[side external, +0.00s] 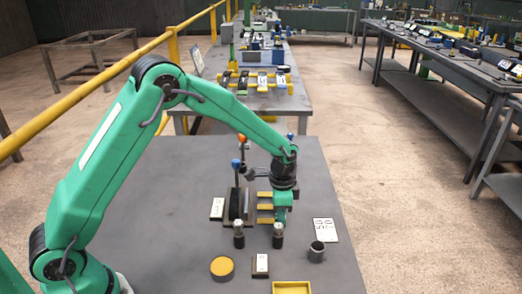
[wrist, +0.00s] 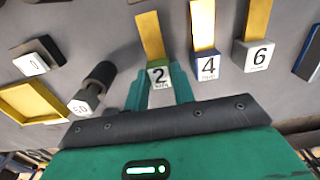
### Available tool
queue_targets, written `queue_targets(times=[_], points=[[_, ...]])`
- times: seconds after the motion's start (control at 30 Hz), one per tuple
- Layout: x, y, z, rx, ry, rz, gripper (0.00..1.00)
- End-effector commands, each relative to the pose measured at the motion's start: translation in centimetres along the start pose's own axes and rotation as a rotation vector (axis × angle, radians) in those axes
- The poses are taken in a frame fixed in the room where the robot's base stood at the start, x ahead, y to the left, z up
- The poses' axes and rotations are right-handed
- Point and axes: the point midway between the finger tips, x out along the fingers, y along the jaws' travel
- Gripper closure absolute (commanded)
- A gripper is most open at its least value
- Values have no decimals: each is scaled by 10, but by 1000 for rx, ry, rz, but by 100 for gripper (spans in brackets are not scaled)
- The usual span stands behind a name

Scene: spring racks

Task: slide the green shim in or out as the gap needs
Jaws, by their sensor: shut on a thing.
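The green shim (wrist: 159,76) has a green end block with a white face marked 2 and a brass strip running away from it. My gripper (wrist: 159,92) is shut on this block, one finger on each side. In the side view my gripper (side external: 283,208) is low over the table, right of the stacked brass strips (side external: 265,208); it hides the green block there. The blue shim (wrist: 208,66) marked 4 and the grey shim (wrist: 255,57) marked 6 stand to its right in the wrist view. I cannot tell how far the green shim is in its gap.
A dark upright fixture (side external: 236,203) with a ball-topped rod stands left of the strips. A printed card (side external: 325,230) lies right. The table's left part is clear.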

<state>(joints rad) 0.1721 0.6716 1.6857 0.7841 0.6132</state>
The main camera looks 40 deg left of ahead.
Motion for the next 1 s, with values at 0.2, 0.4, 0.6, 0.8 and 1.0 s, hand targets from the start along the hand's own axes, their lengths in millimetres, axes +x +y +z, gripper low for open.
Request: queue_targets(times=[0.2,0.4,0.6,0.8,1.0], points=[[0,0,8,-1,-1,0,100],[-1,-1,31,-2,-1,1,100],[0,0,44,0,0,0,100],[0,0,46,-2,-4,3,100],[0,0,47,-3,-4,3,53]])
